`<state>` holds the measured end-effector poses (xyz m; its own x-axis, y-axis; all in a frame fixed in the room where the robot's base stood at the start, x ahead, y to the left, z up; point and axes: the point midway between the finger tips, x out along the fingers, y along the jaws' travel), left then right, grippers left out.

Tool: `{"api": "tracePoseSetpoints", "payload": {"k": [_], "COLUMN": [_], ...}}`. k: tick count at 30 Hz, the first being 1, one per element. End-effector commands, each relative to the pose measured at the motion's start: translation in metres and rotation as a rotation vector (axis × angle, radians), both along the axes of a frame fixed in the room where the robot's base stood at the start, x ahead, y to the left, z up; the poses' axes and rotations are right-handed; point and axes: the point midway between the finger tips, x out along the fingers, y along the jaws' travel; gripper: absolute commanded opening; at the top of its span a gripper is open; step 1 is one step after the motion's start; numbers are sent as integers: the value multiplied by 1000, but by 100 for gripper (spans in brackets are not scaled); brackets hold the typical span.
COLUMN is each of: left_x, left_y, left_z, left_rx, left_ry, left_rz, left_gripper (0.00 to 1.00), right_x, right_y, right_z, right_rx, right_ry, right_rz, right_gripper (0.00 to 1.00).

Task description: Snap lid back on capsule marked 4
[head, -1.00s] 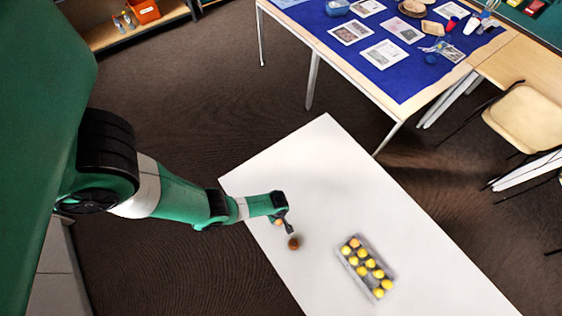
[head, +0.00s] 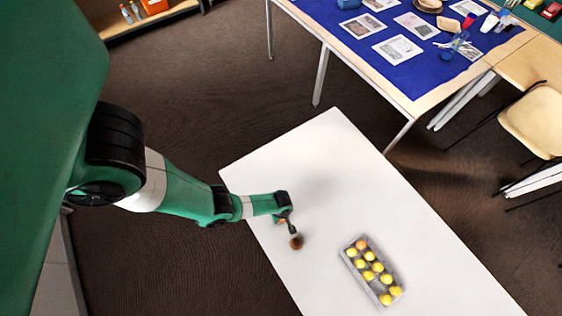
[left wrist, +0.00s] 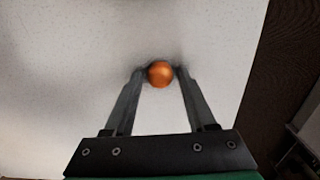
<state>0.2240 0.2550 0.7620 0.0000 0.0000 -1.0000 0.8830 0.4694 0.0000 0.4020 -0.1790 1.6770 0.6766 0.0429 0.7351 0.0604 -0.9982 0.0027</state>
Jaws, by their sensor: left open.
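A small orange-brown ball-like piece (head: 296,243) sits on the white table near its left edge. It also shows as a shiny orange ball (left wrist: 161,73) in the left wrist view. My left gripper (head: 293,232) is open and points down at it; in the left wrist view its fingertips (left wrist: 161,71) lie on either side of the ball, with small or no visible gaps. A second orange piece (head: 281,221) is partly hidden behind the gripper. A grey tray (head: 348,270) holds several yellow pieces (head: 378,267) and an orange one (head: 362,244). I can read no number 4. My right gripper is out of view.
The white table (head: 320,150) is bare at its back and right. A blue-covered table (head: 420,85) with cards and small items stands beyond, with a wooden chair (head: 535,120) at the right. A shelf (head: 150,20) is at the upper left.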

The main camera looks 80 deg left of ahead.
Motion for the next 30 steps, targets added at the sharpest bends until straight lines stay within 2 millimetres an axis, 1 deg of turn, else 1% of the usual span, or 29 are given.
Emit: {"api": "tracePoseSetpoints", "payload": {"k": [2, 3, 5, 9, 14, 17, 30], "left_x": [0, 0, 0, 0, 0, 0, 0], "left_y": [0, 0, 0, 0, 0, 0, 0], "left_z": [1, 1, 1, 1, 1, 5, 47], "left_rx": [0, 0, 0, 0, 0, 0, 0], "left_ry": [0, 0, 0, 0, 0, 0, 0], "left_rz": [0, 0, 0, 0, 0, 0, 0], "left_gripper": [56, 53, 42, 17, 15, 15, 15], "right_x": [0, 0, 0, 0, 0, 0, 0], "right_y": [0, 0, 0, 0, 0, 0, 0], "right_z": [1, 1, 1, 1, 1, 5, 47], "right_rx": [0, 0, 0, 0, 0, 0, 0], "right_ry": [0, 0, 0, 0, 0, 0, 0], "right_rz": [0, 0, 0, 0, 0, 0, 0], "right_gripper": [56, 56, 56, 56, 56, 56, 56]}}
